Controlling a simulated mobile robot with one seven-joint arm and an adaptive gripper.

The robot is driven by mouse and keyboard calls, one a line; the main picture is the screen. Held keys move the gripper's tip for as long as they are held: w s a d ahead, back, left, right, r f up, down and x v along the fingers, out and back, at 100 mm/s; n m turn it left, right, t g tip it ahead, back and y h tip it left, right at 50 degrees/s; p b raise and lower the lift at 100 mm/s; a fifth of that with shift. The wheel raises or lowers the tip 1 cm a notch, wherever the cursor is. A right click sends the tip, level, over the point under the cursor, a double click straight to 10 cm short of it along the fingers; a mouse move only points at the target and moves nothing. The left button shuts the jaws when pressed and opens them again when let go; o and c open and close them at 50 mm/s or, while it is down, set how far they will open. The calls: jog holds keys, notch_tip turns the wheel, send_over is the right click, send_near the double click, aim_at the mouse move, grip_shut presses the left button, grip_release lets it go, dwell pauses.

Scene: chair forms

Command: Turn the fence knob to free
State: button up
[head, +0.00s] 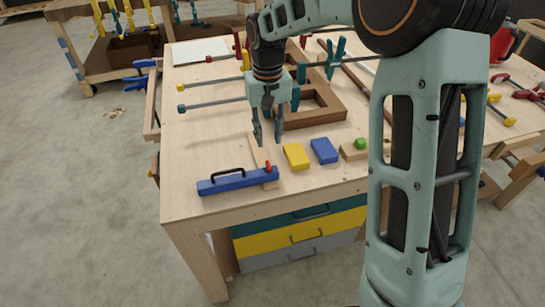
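A long blue fence (237,183) with a black handle lies near the front left of the workbench. A small red knob (268,167) stands up near its right end; which setting it is turned to is too small to tell. A narrow light wooden strip (257,150) runs away from the fence toward the back. My gripper (267,143) points down over the bench, above and slightly behind the red knob. Its two dark fingers are apart with nothing seen between them, and they do not appear to touch the knob.
A yellow block (296,156), a blue block (324,151) and a green ball (361,143) on a wooden piece lie to the right. A wooden frame (325,118) and clamps lie behind. Bare tabletop (205,140) is left of the gripper.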

aim_at(269, 164)
notch_tip(269, 164, down, 10)
jog(key=shift+f+p, duration=0.1)
jog(key=shift+p, duration=0.4)
jog(key=shift+c, duration=0.6)
grip_shut()
